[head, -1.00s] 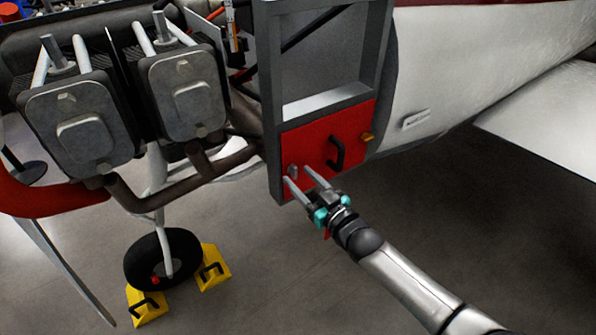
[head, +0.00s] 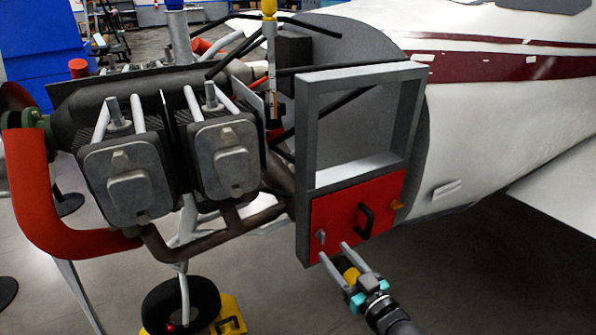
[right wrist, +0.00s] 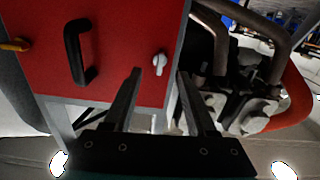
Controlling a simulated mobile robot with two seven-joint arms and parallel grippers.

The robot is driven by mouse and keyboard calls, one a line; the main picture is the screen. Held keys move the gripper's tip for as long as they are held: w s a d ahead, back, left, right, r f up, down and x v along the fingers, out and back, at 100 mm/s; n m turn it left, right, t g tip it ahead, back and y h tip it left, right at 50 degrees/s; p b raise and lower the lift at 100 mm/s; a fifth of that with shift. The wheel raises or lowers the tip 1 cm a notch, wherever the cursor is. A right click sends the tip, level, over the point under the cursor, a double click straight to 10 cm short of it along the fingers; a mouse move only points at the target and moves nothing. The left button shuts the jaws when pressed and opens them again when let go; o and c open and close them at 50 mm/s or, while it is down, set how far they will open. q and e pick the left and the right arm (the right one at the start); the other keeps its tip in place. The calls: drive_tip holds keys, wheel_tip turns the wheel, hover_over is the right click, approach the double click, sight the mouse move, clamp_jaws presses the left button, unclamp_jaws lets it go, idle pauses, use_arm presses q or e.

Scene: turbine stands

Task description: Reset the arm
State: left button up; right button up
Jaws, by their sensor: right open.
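My right gripper (head: 333,251) is open and empty in the head view, its fingers pointing up at the lower edge of a red panel (head: 342,209). The panel sits in a grey frame (head: 300,180) on the aircraft's nose. A small grey knob (head: 320,237) on the panel lies just beyond the fingertips. In the right wrist view my gripper (right wrist: 159,72) has its fingers apart, with the grey knob (right wrist: 160,62) between them in the picture and not gripped. The panel's black handle (right wrist: 75,50) is to the left. My left gripper is not in view.
The engine cylinders (head: 222,160) and a red curved part (head: 30,185) stand to the left. A wheel (head: 180,305) with a yellow chock (head: 230,318) is below them. A yellow knob (head: 397,204) is at the panel's right edge. Floor to the lower right is clear.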

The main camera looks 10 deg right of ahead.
drive_tip(key=s+d+f+m+g+h, duration=0.1)
drive_tip(key=s+f+g, duration=0.1)
drive_tip(key=s+f, duration=0.5)
drive_tip(key=s+d+f+g+h+b, duration=0.1)
drive_tip(key=s+d+f+g+h, duration=0.15)
drive_tip(key=f, duration=0.75)
drive_tip(key=s+d+f+m+g+h, duration=0.1)
drive_tip(key=s+f+g, duration=0.25)
drive_tip(key=f, duration=0.55)
drive_tip(key=s+f+g, duration=0.2)
drive_tip(key=s+f, duration=0.3)
drive_tip(key=s, duration=0.5)
drive_tip(key=s+f+g+h, duration=0.1)
drive_tip(key=s+f+g, duration=0.2)
drive_tip(key=s, duration=0.8)
drive_tip(key=s+f+g, duration=0.3)
drive_tip(key=s+f, duration=0.4)
drive_tip(key=s, duration=0.4)
drive_tip(key=shift+s+a+h+b, duration=0.25)
drive_tip(key=shift+a+h+b, duration=0.1)
drive_tip(key=shift+a+b, duration=0.05)
